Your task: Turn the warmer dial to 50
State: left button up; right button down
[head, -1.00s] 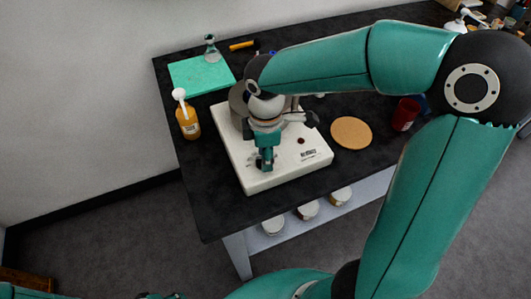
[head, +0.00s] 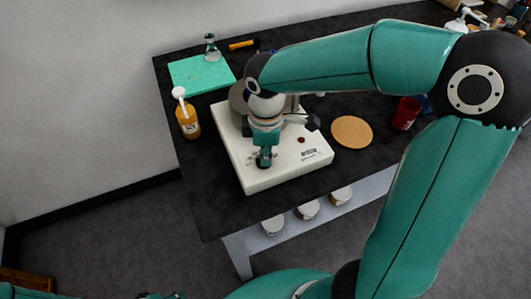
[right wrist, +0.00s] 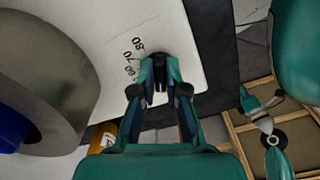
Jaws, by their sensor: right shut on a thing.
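The white warmer (head: 295,165) stands on the black table with a grey round vessel (head: 238,96) on top. My right gripper (head: 264,159) points down at the warmer's front left corner. In the right wrist view its two fingers (right wrist: 160,88) are closed around the black dial (right wrist: 160,72). Printed numbers 60, 70 and 80 (right wrist: 133,56) show left of the dial. The fingers hide most of the dial, and I cannot read its setting. The grey vessel (right wrist: 60,75) fills the left of that view.
An orange bottle with a white pump (head: 188,122) stands left of the warmer. A green mat (head: 200,76) and a glass flask (head: 211,48) are behind. A cork disc (head: 351,132) and a red cup (head: 405,114) are to the right. Jars (head: 307,210) sit on the lower shelf.

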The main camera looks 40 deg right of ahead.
jog(key=m+b, duration=0.1)
jog(key=m, duration=0.4)
jog(key=m+b, duration=0.1)
jog(key=m, duration=0.4)
jog(key=shift+a, duration=0.15)
jog(key=shift+r+m, duration=0.1)
jog(key=shift+m, duration=0.2)
jog(key=c, duration=1.2)
grip_release()
jog(key=shift+b, duration=0.3)
notch_tip(320, 180, up, 12)
